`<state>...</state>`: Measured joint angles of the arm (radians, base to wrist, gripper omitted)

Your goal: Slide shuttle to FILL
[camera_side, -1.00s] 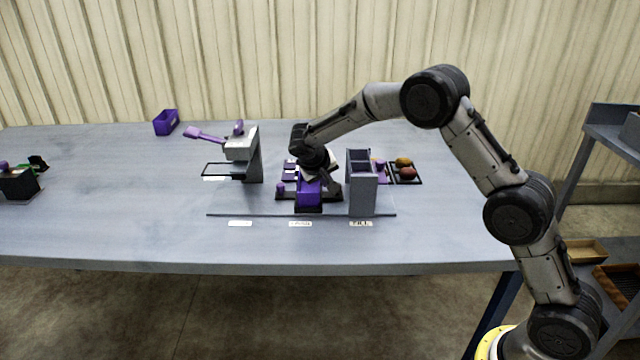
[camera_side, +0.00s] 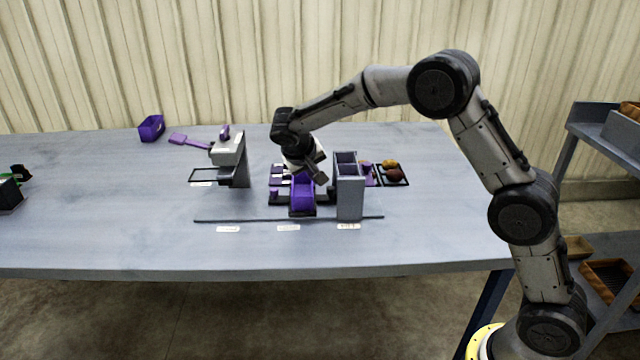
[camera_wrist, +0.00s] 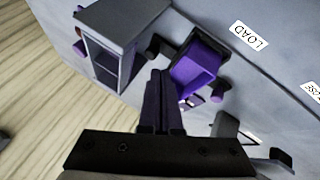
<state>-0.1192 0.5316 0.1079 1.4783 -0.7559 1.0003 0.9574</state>
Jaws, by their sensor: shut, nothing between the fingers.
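The shuttle, a purple open-topped box (camera_side: 302,198), sits on the dark rail in the side view, above the middle label. In the wrist view the shuttle (camera_wrist: 197,68) lies beside the LOAD label (camera_wrist: 248,35). The FILL label (camera_side: 348,226) is in front of a grey tower (camera_side: 349,200) just right of the shuttle; the tower also shows in the wrist view (camera_wrist: 128,22). My gripper (camera_side: 322,177) is shut and empty, above and slightly behind the shuttle's right side. Its dark fingers (camera_wrist: 161,75) are together in the wrist view. I cannot tell whether they touch the shuttle.
A grey press with a purple lever (camera_side: 230,150) stands left of the shuttle. A dark tray (camera_side: 393,175) with potatoes lies behind the tower at right. A purple bin (camera_side: 151,128) stands at the back left. The front of the table is clear.

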